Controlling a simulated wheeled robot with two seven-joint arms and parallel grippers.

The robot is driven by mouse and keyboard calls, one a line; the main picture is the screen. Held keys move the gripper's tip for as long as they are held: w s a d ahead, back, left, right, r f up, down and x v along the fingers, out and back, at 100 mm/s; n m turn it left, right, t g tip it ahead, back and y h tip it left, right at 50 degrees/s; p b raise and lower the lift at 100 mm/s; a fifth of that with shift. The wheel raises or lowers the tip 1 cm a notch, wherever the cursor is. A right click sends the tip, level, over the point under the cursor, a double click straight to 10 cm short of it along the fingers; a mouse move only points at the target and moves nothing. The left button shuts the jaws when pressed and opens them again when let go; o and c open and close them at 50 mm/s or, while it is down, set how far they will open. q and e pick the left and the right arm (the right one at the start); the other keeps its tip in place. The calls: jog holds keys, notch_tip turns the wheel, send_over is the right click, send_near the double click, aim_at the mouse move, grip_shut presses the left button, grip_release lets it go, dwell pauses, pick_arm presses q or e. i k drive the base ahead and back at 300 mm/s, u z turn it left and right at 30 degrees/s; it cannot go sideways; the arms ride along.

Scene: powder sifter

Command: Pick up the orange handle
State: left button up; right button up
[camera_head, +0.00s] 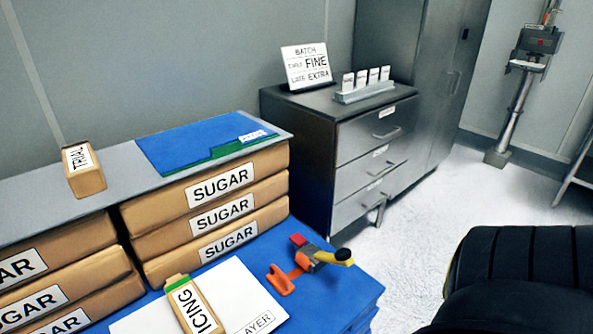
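The orange handle (281,279) is near the right part of the blue surface (335,291), just right of a white sheet (236,284). It appears to belong to a small tool or clamp with a grey metal body, a red block (298,240) and a yellow grip (334,258) with a black knob. I cannot tell whether these parts are joined. Neither of my grippers is in view.
A box marked ICING (193,307) lies on the white sheet. Stacked SUGAR packs (222,216) stand behind, under a grey board with a blue folder (200,143) and a small carton (83,170). A grey drawer cabinet (376,137) stands beyond. A dark ribbed shape (520,270) fills the lower right.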

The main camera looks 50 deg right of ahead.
aim_at(276, 277)
jog(key=u, duration=0.9)
jog(key=k, duration=1.1)
jog(key=z, duration=1.1)
jog(key=i, duration=1)
